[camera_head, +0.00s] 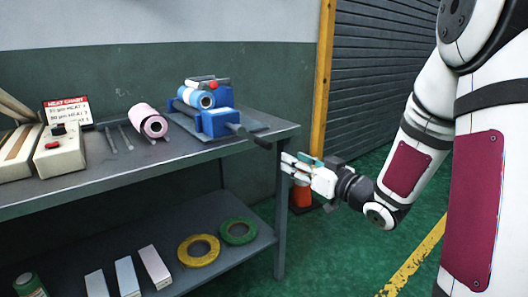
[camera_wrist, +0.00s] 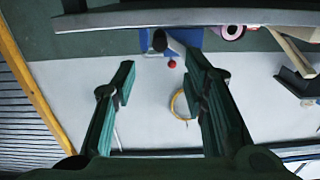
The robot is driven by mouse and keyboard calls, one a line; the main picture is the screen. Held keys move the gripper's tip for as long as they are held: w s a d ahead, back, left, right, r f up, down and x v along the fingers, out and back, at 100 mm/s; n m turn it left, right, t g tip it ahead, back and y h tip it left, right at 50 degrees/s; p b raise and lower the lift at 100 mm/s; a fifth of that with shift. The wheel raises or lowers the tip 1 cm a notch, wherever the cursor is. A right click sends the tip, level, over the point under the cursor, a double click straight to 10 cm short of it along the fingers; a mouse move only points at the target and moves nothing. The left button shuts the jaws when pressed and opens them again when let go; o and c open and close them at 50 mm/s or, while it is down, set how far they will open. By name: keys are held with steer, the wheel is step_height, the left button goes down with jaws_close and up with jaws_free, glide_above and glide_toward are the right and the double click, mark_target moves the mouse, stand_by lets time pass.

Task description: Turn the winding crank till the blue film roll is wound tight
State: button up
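The blue film roll (camera_head: 190,97) sits on a blue winder (camera_head: 219,122) near the right end of the bench. The winding crank (camera_head: 263,143) ends in a black grip that juts past the bench's front edge. My gripper (camera_head: 288,163) is just right of and below the grip, apart from it. In the wrist view my gripper (camera_wrist: 160,70) has its two dark green fingers spread with nothing between the pads. The crank's black end (camera_wrist: 159,40) shows beyond the fingertips, roughly between them. The film roll is not clearly visible in the wrist view.
A pink roll (camera_head: 148,121), grey rods and a heat chart (camera_head: 67,112) are on the bench (camera_head: 100,174). The lower shelf holds yellow tape (camera_head: 198,250), green tape (camera_head: 238,231) and white boxes.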

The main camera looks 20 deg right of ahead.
mark_target(270, 147)
steer(key=b+x, duration=0.2)
steer(key=x, duration=1.1)
steer(key=shift+b, duration=0.35)
jaws_close()
